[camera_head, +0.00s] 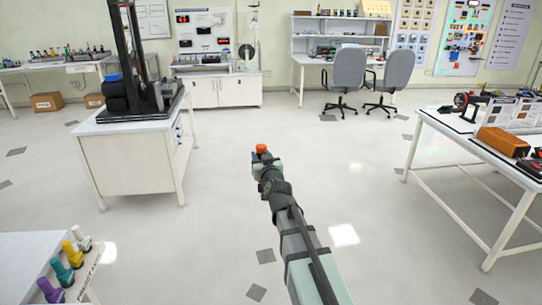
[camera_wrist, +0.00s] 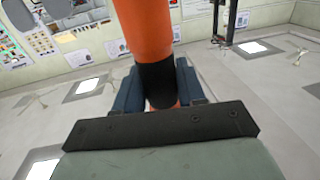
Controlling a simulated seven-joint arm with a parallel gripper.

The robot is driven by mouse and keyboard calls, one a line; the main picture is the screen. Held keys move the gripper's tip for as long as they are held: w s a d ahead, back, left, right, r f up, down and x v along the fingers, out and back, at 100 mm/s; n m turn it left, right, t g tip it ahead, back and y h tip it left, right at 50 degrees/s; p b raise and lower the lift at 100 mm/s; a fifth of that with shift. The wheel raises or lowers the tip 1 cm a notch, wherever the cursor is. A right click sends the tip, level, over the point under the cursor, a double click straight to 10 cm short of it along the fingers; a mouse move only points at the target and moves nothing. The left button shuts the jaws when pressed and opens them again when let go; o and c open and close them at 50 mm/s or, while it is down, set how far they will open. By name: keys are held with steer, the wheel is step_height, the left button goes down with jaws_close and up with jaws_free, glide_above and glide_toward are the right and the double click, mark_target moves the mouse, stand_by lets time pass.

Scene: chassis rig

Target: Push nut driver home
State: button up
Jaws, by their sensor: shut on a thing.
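My gripper (camera_head: 264,163) is out over the open floor in the middle of the head view. It is shut on an orange-handled tool with a black collar, which I take to be the nut driver (camera_head: 261,148). In the wrist view the orange and black nut driver (camera_wrist: 146,30) stands between the two dark blue fingers (camera_wrist: 160,88); its lower end is mostly hidden behind the gripper. A rack (camera_head: 84,275) at the lower left holds several similar tools with purple, teal, yellow and white handles. Any empty slot in it cannot be made out.
The rack stands on a white table (camera_head: 30,250) at the lower left, partly cut off. A white cabinet (camera_head: 130,150) bears a dark upright machine. A white workbench (camera_head: 440,125) with tools is at the right. Two grey chairs (camera_head: 349,70) stand behind. The floor around the arm is clear.

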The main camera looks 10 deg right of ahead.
steer(key=a+f+n+g+y, duration=0.1)
steer(key=a+f+n+y, duration=0.25)
steer(key=a, duration=0.85)
steer(key=a+f+n+g+y, duration=0.2)
steer(key=a+y, duration=0.2)
steer(key=a, duration=0.8)
steer(key=s+a+f+n+g+y, duration=0.2)
steer(key=s+a+n+g+y, duration=0.15)
steer(key=a, duration=0.85)
steer(key=s+a+f+n+g+y, duration=0.1)
steer(key=s+a+n+g+y, duration=0.25)
steer(key=a, duration=0.85)
steer(key=s+a+n+g, duration=0.3)
steer(key=s+a+g, duration=0.3)
steer(key=s+a, duration=0.3)
steer(key=s+a+n+g, duration=0.3)
steer(key=s+a+g, duration=0.3)
steer(key=a, duration=0.6)
steer(key=s+a+r+n+g+h, duration=0.2)
steer(key=s+a, duration=0.5)
steer(key=s, duration=0.4)
steer(key=s+a+r+n+g+h, duration=0.2)
steer(key=s+a+n+g, duration=0.3)
steer(key=s, duration=0.6)
steer(key=a+g, duration=0.1)
steer(key=a, duration=0.1)
steer(key=shift+s+a+g, duration=0.25)
steer(key=shift+a+g, duration=0.05)
steer(key=shift+f, duration=0.1)
steer(key=shift+f, duration=3.6)
